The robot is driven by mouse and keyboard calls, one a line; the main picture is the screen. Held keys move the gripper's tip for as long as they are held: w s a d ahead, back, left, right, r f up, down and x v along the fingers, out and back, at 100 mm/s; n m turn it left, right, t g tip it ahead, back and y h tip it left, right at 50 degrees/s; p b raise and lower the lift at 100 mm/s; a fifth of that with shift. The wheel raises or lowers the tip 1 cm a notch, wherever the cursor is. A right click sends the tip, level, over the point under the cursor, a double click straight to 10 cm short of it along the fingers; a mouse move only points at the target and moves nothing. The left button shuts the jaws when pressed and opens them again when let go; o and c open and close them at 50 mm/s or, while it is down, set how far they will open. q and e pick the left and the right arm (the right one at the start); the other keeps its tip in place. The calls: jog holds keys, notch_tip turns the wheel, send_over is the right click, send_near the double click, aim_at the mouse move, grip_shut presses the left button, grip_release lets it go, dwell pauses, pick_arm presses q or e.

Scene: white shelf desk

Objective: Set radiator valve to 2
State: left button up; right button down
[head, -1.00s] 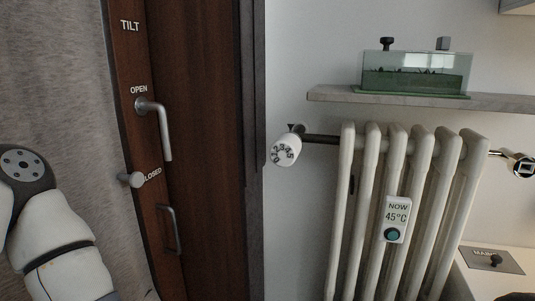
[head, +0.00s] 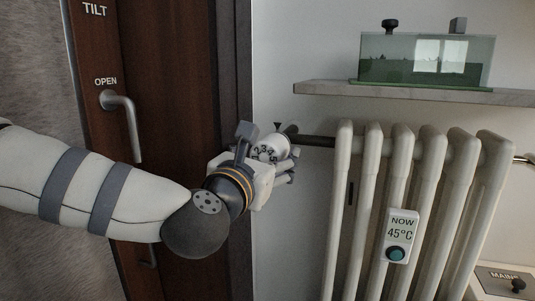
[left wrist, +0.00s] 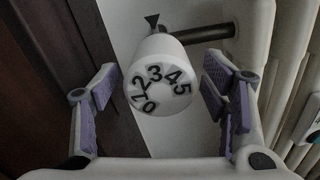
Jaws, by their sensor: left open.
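The radiator valve (head: 269,147) is a white round knob with the digits 0 to 5 on its face, at the left end of the radiator's dark pipe. In the left wrist view the knob (left wrist: 162,103) is in the middle, and a black triangle marker (left wrist: 152,21) is above it. The digit 3 looks nearest to the marker, with 2 to its left. My left gripper (head: 268,156) is at the knob, open. In the left wrist view its purple-padded fingers (left wrist: 161,98) stand on either side of the knob, with gaps visible. My right gripper is out of view.
The white radiator (head: 374,190) stands right of the valve, with a 45°C display (head: 400,234) on it. A shelf (head: 420,93) with a green glass tank (head: 425,62) is above. A dark wooden frame with a handle (head: 128,125) is at the left.

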pick_arm(q)
jog(key=shift+w+d, duration=0.15)
jog(key=shift+w, duration=0.2)
jog(key=shift+c, duration=0.2)
jog(key=c, duration=1.1)
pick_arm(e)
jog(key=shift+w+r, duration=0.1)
